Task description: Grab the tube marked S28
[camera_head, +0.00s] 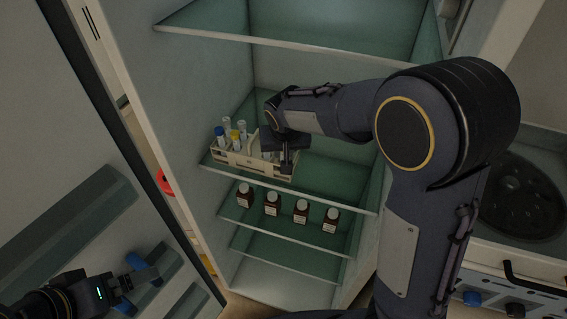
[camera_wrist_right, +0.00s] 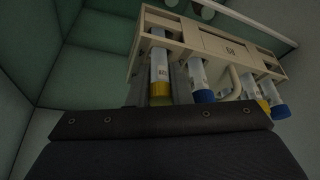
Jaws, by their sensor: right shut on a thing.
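A beige tube rack (camera_head: 232,160) stands on a glass shelf of the open fridge, holding several tubes with blue and yellow caps. My right gripper (camera_head: 287,158) reaches down at the rack's right end and hides that part in the head view. In the right wrist view, its fingers are closed around a yellow-capped tube (camera_wrist_right: 159,75), which is at the end of the rack (camera_wrist_right: 215,42). A blue-capped tube (camera_wrist_right: 200,80) is right beside it. The tube markings are too small to read. My left gripper (camera_head: 135,284) is at the lower left, away from the rack; its opening is unclear.
Several brown bottles with white caps (camera_head: 301,211) stand on the shelf below. Another glass shelf (camera_head: 240,38) is above the rack. The open fridge door (camera_head: 75,190) is at left. A stove-like unit (camera_head: 515,255) is at right.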

